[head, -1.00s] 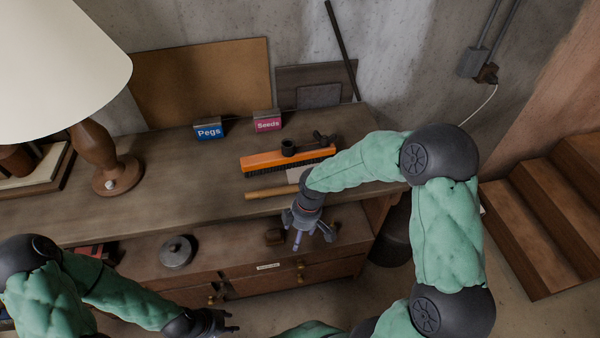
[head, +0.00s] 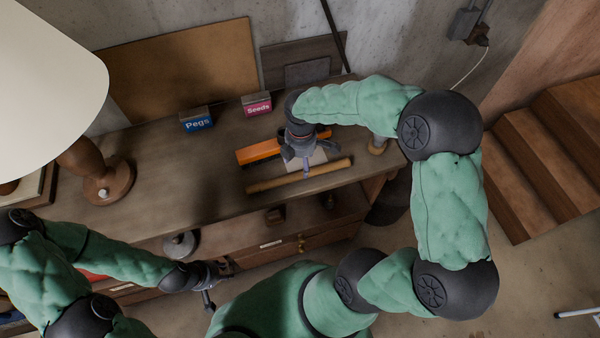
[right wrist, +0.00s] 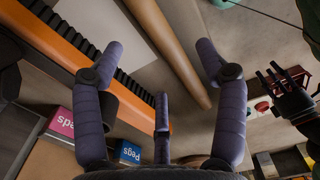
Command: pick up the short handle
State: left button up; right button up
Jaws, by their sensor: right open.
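The short handle (head: 270,184) is a plain light-wood rod lying near the front edge of the bench top. In the right wrist view, the handle (right wrist: 172,42) runs between the two outer fingers with space on both sides. My right gripper (head: 304,168) is open and points down over the bench at the handle's middle. It covers part of the orange brush head (head: 257,152) just behind the handle. I cannot tell whether a fingertip touches the rod. My left gripper (head: 218,284) is low in front of the bench, fingers spread and empty.
Behind stand the Pegs box (head: 196,121) and the Seeds box (head: 257,106). A lamp (head: 108,183) stands at the left. A dark pole (head: 334,36) leans on the wall. The bench's middle left is clear.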

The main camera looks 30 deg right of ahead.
aim_at(299, 176)
jog(key=shift+w+f, duration=0.2)
jog(key=shift+f, duration=3)
jog(key=c, duration=1.3)
